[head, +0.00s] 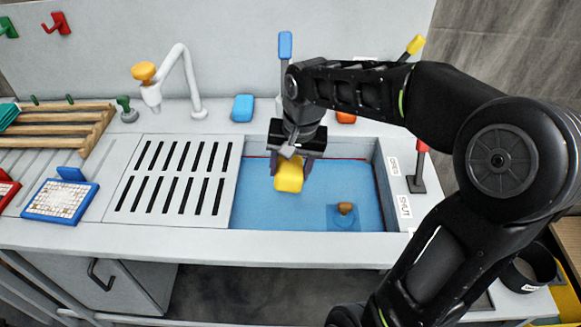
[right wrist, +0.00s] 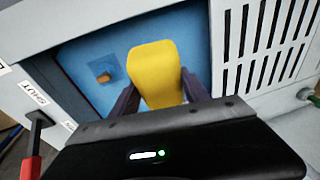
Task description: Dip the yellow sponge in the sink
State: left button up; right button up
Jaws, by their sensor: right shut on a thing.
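The yellow sponge (head: 289,175) is held between the fingers of my right gripper (head: 293,160), which is shut on it. The sponge is over the sink (head: 265,210), whose bottom is blue; I cannot tell whether it touches that blue surface. In the right wrist view the sponge (right wrist: 156,72) stands out between the two dark fingers (right wrist: 158,100), with the blue sink floor (right wrist: 85,50) beyond it. A brown plug (head: 345,208) sits on a small blue square at the sink's front right. My left gripper is not in view.
A slotted drainboard (head: 172,178) lies left of the sink. A blue sponge (head: 243,108) and a curved faucet (head: 185,75) are behind. A red-topped lever (head: 418,165) stands at the sink's right, by a "SHUT" label. A wooden rack (head: 60,128) is far left.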

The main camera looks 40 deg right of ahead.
notch_tip(320, 180, down, 18)
jog(key=b, duration=1.4)
jog(key=shift+f, duration=0.15)
dwell(0.3)
jog(key=shift+w+a, duration=0.1)
jog(key=shift+a, duration=0.05)
jog(key=shift+w+a+b, duration=0.35)
jog(key=shift+w+a, duration=0.1)
jog(key=shift+a, duration=0.1)
jog(key=shift+s+d, duration=0.1)
dwell(0.3)
jog(key=shift+s+d, duration=0.4)
jog(key=shift+d, duration=0.15)
jog(key=shift+a, duration=0.1)
